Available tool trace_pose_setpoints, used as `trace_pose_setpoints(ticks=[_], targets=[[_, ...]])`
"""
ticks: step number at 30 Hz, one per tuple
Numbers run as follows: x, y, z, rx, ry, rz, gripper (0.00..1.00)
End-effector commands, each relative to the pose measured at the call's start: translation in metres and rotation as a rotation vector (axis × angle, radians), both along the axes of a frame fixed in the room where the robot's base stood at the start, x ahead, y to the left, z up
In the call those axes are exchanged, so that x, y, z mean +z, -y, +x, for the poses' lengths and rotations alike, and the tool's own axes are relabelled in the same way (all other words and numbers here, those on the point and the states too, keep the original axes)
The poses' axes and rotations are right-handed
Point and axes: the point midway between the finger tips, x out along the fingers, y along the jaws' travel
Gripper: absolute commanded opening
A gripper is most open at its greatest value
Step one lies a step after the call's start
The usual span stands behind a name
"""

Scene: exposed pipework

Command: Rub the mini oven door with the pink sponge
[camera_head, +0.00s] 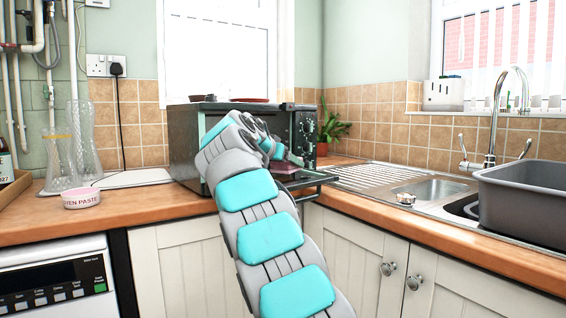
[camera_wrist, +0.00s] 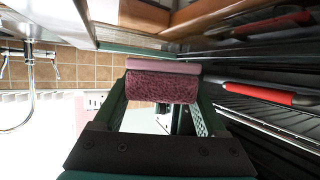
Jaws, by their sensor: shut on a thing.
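The mini oven (camera_head: 196,135) is a dark box on the counter in the corner, partly hidden behind my arm. Its door (camera_head: 312,179) is folded down open at the front. In the wrist view, the pink sponge (camera_wrist: 162,87) is between the fingers of my gripper (camera_wrist: 163,100), which is shut on it. The sponge is close to the dark door surface (camera_wrist: 225,49); I cannot tell whether they touch. In the head view my gripper (camera_head: 288,157) is in front of the oven, just above the open door.
A red-handled thing (camera_wrist: 268,93) lies by the oven's wire rack (camera_wrist: 270,118). A pink-rimmed oven paste dish (camera_head: 82,198) and glass vases (camera_head: 84,135) stand left. The sink (camera_head: 430,188), tap (camera_head: 493,120) and grey basin (camera_head: 525,195) are right.

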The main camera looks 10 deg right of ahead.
Motion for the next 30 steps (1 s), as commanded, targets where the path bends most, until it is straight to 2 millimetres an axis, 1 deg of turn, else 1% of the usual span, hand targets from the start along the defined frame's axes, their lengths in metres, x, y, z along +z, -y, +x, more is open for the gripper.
trace_pose_setpoints(ticks=[1,5,15,23,30], targets=[[-0.006,0.001,0.001,-0.003,-0.008,0.001,0.13],[-0.006,-0.006,-0.001,0.000,-0.007,0.001,0.13],[-0.004,-0.035,-0.012,0.005,-0.008,0.000,0.13],[-0.002,-0.044,-0.016,0.008,-0.005,0.000,0.13],[0.001,-0.060,-0.024,0.009,0.000,-0.001,0.13]])
